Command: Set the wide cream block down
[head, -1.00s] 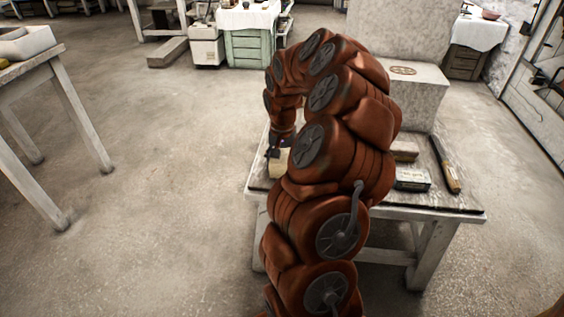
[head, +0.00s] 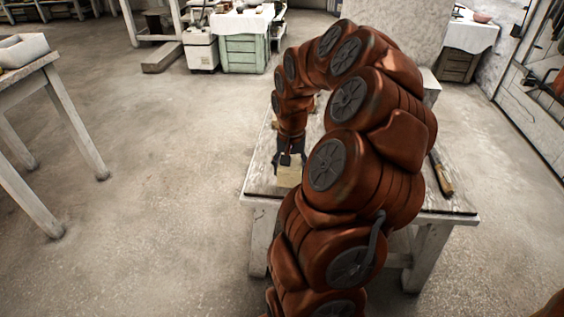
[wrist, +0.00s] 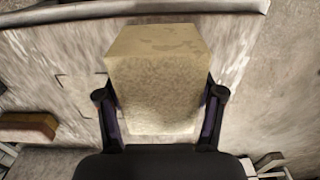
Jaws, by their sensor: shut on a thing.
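The wide cream block (head: 289,176) is between the fingers of my gripper (head: 288,160), near the left front part of the white worktable (head: 262,180). In the wrist view the block (wrist: 157,80) fills the middle, with one dark finger of my gripper (wrist: 160,105) pressed against each side. My gripper is shut on it. The block looks upright. I cannot tell whether its underside touches the tabletop or hangs just above it. My arm hides much of the middle of the table in the head view.
A wood-handled tool (head: 440,175) lies along the table's right side. A brown block (wrist: 28,126) shows at the left in the wrist view. Another table (head: 35,62) with a pale tray stands at far left. Open floor lies between the tables.

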